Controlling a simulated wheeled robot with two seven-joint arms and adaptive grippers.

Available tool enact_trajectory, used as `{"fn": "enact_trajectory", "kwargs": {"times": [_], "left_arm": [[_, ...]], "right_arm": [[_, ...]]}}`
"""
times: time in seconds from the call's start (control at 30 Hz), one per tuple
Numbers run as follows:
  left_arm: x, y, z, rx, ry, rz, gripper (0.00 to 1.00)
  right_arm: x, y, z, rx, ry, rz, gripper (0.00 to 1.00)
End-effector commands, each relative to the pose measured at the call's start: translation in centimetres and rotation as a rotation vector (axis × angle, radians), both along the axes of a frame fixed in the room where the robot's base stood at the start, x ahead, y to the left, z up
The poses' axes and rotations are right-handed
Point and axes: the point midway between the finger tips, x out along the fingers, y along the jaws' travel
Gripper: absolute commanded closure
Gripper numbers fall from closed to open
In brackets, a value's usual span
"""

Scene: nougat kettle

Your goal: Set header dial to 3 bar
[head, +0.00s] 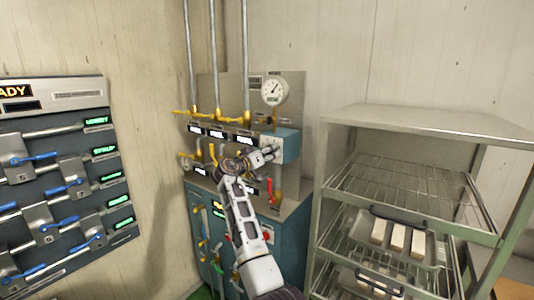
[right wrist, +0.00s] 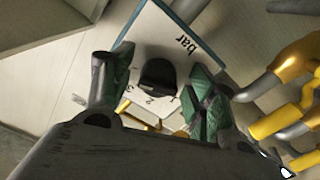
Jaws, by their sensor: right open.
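The header dial (right wrist: 157,75) is a black knob on a pale plate lettered "bar" (right wrist: 188,45), with small numerals around it. In the right wrist view my right gripper (right wrist: 155,88) is open, with one green-padded finger on each side of the knob. I cannot tell whether either pad touches it. In the head view my right gripper (head: 272,153) is at the front of a blue box (head: 288,143) below a round gauge (head: 275,91). The knob is hidden there, and its exact setting is unclear. My left gripper is out of view.
Yellow valves and pipes (head: 217,113) stand left of the blue box, close to my right gripper. A red-handled valve (head: 270,190) is below it. A metal rack (head: 400,112) with trays stands right. A panel with blue levers (head: 60,180) is on the left wall.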

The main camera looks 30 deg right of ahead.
Motion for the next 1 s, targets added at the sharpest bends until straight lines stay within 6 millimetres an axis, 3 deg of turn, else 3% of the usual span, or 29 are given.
{"fn": "enact_trajectory", "kwargs": {"times": [0.2,0.53,1.0], "left_arm": [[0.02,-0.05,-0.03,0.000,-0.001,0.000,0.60],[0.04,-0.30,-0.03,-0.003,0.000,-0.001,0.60],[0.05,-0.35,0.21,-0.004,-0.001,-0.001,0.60]], "right_arm": [[0.00,0.01,-0.02,0.000,0.000,0.000,0.45],[0.00,0.03,-0.02,0.000,0.000,0.000,0.87],[-0.04,0.02,0.07,-0.029,0.066,-0.001,0.87]]}}
